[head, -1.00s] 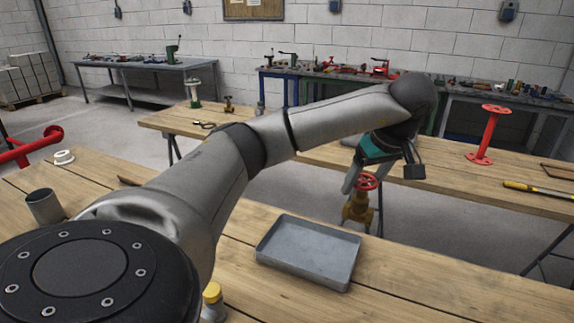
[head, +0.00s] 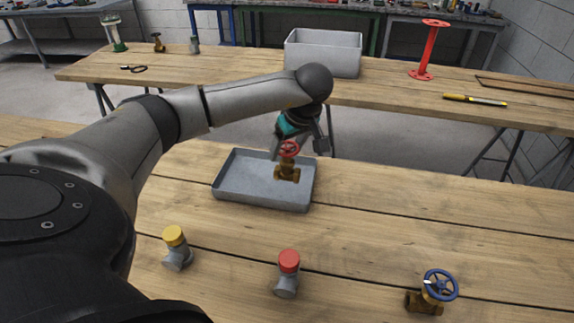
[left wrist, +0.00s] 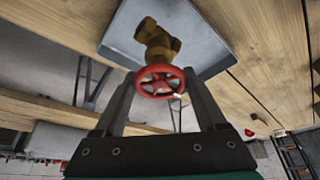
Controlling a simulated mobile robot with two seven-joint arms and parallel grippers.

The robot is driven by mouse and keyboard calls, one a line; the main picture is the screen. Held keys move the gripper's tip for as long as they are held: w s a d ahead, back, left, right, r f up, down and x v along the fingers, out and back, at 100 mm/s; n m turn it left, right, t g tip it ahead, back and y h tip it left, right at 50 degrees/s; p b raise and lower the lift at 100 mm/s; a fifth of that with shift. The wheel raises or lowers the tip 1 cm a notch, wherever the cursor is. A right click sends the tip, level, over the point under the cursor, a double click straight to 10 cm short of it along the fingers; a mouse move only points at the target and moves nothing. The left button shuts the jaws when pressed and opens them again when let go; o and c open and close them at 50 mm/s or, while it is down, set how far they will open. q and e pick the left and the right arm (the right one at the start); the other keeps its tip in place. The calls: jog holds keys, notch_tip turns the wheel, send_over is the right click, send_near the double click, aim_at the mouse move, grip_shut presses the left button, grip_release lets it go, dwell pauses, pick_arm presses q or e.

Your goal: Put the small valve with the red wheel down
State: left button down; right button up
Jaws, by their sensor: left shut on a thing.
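The small brass valve with the red wheel (head: 287,167) is over the right part of the grey metal tray (head: 232,190) on the near workbench. My left gripper (head: 297,145) is shut on this valve, with its fingers on either side of the red wheel. In the left wrist view the red wheel (left wrist: 160,81) sits between the two fingers (left wrist: 160,95), and the brass body points toward the tray (left wrist: 205,48). I cannot tell whether the valve touches the tray floor. My right gripper is not in view.
On the near bench stand a yellow-capped fitting (head: 175,248), a red-capped fitting (head: 287,273) and a valve with a blue wheel (head: 432,292). The far bench holds a grey bin (head: 323,52), a red flanged pipe (head: 430,50) and a yellow-handled tool (head: 475,99). Bench right of the tray is clear.

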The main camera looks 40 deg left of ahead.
aim_at(288, 161)
pick_arm(q)
jog(key=shift+f+b, duration=0.35)
jog(key=shift+f, duration=2.05)
jog(key=shift+f, duration=0.2)
grip_release()
jog(key=shift+r, duration=0.1)
jog(key=shift+r, duration=0.25)
jog(key=p+v, duration=0.2)
jog(key=v, duration=0.9)
jog(key=shift+d+r, duration=0.2)
jog(key=shift+r, duration=0.15)
